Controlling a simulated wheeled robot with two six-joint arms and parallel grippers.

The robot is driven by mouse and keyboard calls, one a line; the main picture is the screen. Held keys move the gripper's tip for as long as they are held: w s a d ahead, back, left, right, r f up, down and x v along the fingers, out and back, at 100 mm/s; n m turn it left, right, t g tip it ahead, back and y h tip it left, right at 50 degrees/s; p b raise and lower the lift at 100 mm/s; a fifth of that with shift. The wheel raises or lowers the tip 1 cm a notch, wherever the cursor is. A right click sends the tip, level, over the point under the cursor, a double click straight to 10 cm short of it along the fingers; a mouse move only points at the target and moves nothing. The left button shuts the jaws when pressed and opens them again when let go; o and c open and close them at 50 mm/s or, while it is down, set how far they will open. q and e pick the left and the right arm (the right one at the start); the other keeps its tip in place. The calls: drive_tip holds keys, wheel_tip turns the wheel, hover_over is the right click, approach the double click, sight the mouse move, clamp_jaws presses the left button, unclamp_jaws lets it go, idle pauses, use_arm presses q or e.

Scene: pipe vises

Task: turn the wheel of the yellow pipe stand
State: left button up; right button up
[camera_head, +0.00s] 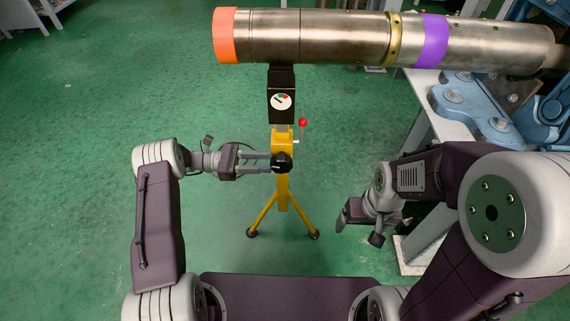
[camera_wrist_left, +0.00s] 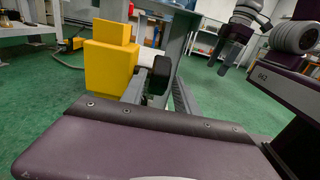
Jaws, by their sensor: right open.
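The yellow pipe stand (camera_head: 283,190) stands upright on a tripod below the pipe in the head view. Its black wheel (camera_head: 283,162) is on the post, under a black gauge box (camera_head: 281,90). In the left wrist view the wheel (camera_wrist_left: 158,76) shows beside the yellow block (camera_wrist_left: 110,65) of the stand. My left gripper (camera_head: 272,161) is at the wheel, with its fingers apart and one on each side of it. I cannot tell whether both fingers press on it. My right gripper (camera_head: 360,225) is open and empty, low to the right of the stand.
A large metal pipe (camera_head: 330,38) with orange and purple bands runs across the top. A small red-knobbed lever (camera_head: 303,123) sticks up beside the post. A table with blue vise parts (camera_head: 475,105) stands at right. The green floor left of the stand is clear.

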sight(283, 163)
use_arm(q)
drive_tip(key=d+b, duration=0.1)
drive_tip(key=d, duration=0.4)
drive_tip(key=shift+f, duration=0.15)
drive_tip(key=shift+d, duration=0.4)
clamp_jaws()
drive_tip(key=shift+r, duration=0.3)
drive_tip(key=y+p, duration=0.2)
drive_tip(key=p, duration=0.3)
drive_tip(key=y+p, duration=0.3)
drive_tip(key=p, duration=0.3)
drive_tip(key=shift+d+r+y, duration=0.1)
drive_tip(key=shift+d+y, duration=0.1)
drive_tip(key=shift+y, duration=0.1)
drive_tip(key=shift+f+y+p, duration=0.3)
drive_tip(key=shift+y+p, duration=0.4)
drive_tip(key=shift+p, duration=0.35)
unclamp_jaws()
